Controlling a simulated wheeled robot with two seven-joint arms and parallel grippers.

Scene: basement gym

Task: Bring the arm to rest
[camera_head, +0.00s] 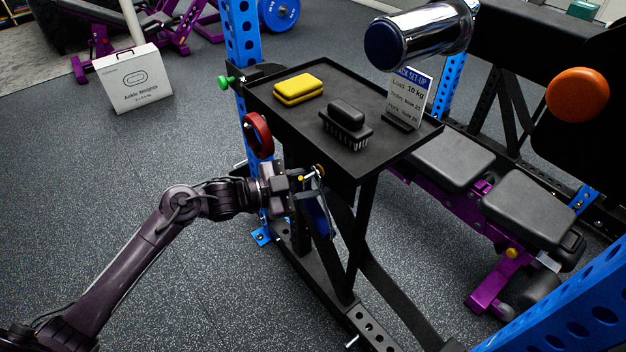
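My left arm reaches in from the lower left. Its gripper (318,186) is beside and below the near left edge of the black tray (270,105), in front of the rack's dark frame. The fingers are small and blend with the frame behind, so I cannot tell whether they are open or shut. On the tray lie a yellow block-like sponge (298,89) and a black brush (346,124), bristles down. My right gripper is not in view.
A red ring (257,135) is on the rack just above my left wrist. A blue upright (243,40) stands behind it. A chrome cylinder (425,35) hangs over the tray. A padded bench (450,160) is at right. Open floor (130,170) lies left; a white box (133,78) stands there.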

